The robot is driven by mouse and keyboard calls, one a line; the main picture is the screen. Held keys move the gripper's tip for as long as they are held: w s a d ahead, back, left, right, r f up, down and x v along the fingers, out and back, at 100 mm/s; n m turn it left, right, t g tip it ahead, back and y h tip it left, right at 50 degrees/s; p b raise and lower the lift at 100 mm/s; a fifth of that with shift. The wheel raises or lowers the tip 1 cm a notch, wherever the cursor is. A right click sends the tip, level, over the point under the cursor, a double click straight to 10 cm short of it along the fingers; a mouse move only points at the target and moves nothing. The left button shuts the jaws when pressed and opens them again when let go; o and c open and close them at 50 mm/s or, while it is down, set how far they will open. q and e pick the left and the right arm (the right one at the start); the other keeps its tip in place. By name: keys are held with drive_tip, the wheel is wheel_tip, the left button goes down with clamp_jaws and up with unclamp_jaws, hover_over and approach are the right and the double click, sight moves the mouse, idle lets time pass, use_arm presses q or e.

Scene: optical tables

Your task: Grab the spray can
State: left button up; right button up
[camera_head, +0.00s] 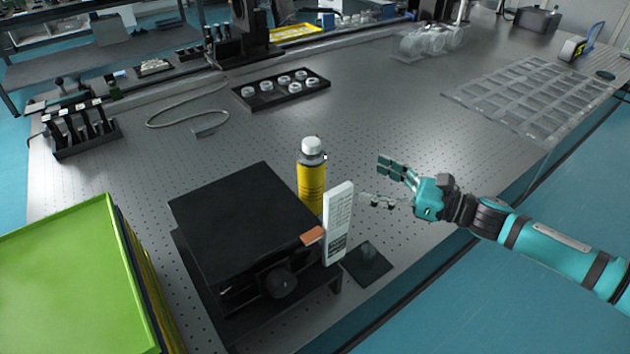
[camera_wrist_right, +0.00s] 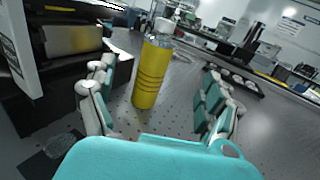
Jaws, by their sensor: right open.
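The spray can (camera_head: 311,178) is yellow with a white cap and stands upright on the perforated optical table, just behind the black box-shaped device. In the right wrist view the spray can (camera_wrist_right: 152,75) stands ahead, between the lines of my two fingers and nearer the left one. My right gripper (camera_head: 379,181) is open and empty, to the right of the can and apart from it. Its open fingers also show in the right wrist view (camera_wrist_right: 155,100). The can's lower part is hidden in the head view by the white panel and the device. My left gripper is not in view.
The black device (camera_head: 245,215) and an upright white labelled panel (camera_head: 339,222) stand close beside the can. A green tray (camera_head: 75,275) is at the left. A black holder with white rings (camera_head: 281,88) lies farther back. The table right of the can is mostly clear.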

approach(312, 161)
drive_tip(key=w+a+f, duration=0.1)
drive_tip(key=w+a, duration=0.2)
drive_tip(key=w, duration=0.1)
drive_tip(key=shift+f+x, duration=0.2)
drive_tip(key=shift+x, duration=1.45)
drive_tip(key=shift+f+x, duration=0.25)
drive_tip(key=shift+x, duration=1.45)
drive_tip(key=shift+s, duration=0.15)
drive_tip(key=shift+r, duration=0.1)
clamp_jaws()
